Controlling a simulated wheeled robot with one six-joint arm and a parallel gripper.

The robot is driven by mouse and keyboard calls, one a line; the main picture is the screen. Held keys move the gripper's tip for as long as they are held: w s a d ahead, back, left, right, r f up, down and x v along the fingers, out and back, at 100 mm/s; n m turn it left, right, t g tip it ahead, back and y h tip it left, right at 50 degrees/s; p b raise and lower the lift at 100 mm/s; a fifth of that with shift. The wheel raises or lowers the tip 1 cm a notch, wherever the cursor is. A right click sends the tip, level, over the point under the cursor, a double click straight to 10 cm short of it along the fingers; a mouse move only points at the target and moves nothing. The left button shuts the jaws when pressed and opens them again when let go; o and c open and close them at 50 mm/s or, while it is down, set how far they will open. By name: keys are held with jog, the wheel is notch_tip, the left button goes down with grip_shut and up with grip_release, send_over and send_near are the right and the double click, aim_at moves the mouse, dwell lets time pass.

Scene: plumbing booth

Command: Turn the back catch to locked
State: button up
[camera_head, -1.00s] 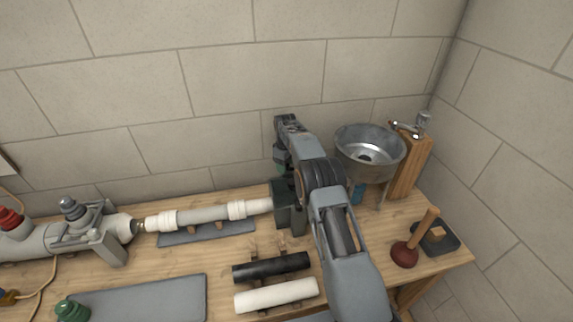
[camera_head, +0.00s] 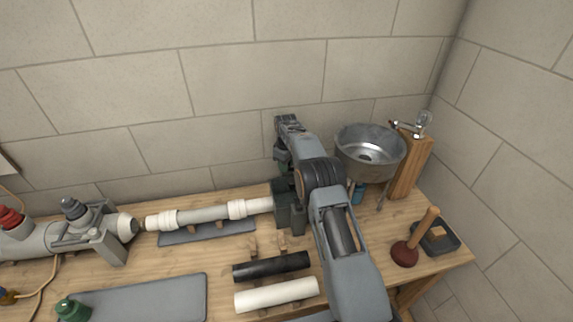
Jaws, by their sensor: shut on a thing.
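The dark green block (camera_head: 287,205) stands at the right end of the white pipe (camera_head: 208,215). My arm crosses in front of it and hides much of it. My gripper (camera_head: 281,155) is at the rear of this block, below my wrist, largely covered by my arm. It is shut on a small dark green part there, which seems to be the back catch. The fingertips and the catch's angle cannot be made out.
A grey clamp unit (camera_head: 95,235) faces the pipe's left end. A metal basin (camera_head: 370,150), wooden post (camera_head: 410,165) and plunger (camera_head: 410,250) stand right of my arm. Black (camera_head: 270,266) and white (camera_head: 277,294) tubes lie in front. The wall is close behind.

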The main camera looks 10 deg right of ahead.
jog(key=shift+m, duration=0.3)
jog(key=m, duration=0.6)
jog(key=shift+m, duration=0.4)
jog(key=m, duration=0.4)
jog(key=shift+o, duration=0.2)
jog(key=shift+w+m, duration=0.1)
jog(key=shift+m, duration=1.3)
jog(key=shift+a, duration=0.1)
jog(key=o, duration=0.9)
jog(key=shift+a, duration=0.15)
